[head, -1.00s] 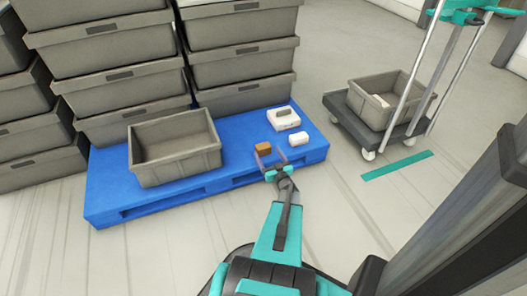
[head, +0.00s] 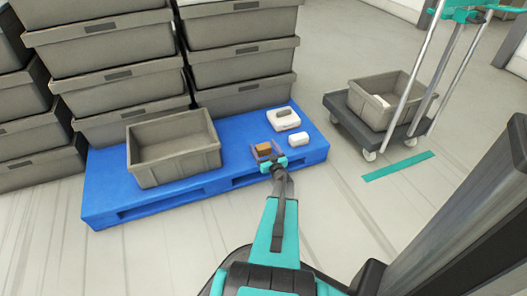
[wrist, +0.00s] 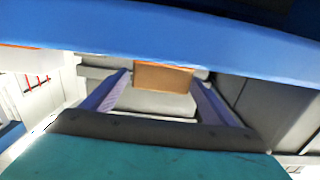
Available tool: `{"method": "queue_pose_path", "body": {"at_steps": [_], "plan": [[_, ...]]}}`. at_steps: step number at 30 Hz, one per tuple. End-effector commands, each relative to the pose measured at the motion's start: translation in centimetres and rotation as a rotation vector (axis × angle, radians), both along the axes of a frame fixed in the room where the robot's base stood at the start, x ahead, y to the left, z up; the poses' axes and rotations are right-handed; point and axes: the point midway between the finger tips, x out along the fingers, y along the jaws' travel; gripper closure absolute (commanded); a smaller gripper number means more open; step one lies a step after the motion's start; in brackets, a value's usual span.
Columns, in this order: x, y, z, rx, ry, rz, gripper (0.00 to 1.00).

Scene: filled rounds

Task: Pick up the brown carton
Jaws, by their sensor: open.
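The brown carton (head: 264,149) stands on the front right part of the blue pallet (head: 240,180). My gripper (head: 268,155) is open right at the carton, its two fingers seeming to lie either side of it in the head view. In the wrist view the carton (wrist: 163,77) shows between the tips of the two purple-grey fingers (wrist: 160,95), with a gap on each side. I see no finger touching it. Part of the carton is hidden behind my gripper in the head view.
A small white box (head: 299,139) stands close right of the carton, and a white box with a grey top piece (head: 285,124) behind it. An open grey crate (head: 147,174) is at left on the pallet. Stacked crates (head: 240,68) rise behind. A trolley (head: 352,120) with a bin stands right.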

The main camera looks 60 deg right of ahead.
Motion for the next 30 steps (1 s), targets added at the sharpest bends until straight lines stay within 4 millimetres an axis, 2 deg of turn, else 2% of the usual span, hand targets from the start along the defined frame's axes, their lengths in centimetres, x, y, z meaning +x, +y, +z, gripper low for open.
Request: {"method": "queue_pose_path", "body": {"at_steps": [13, 30], "plan": [[3.4, -2.5, -0.3, 0.000, 0.000, 0.000, 0.20], [3.5, -2.6, -0.1, 0.000, 0.000, -0.001, 0.20]]}}
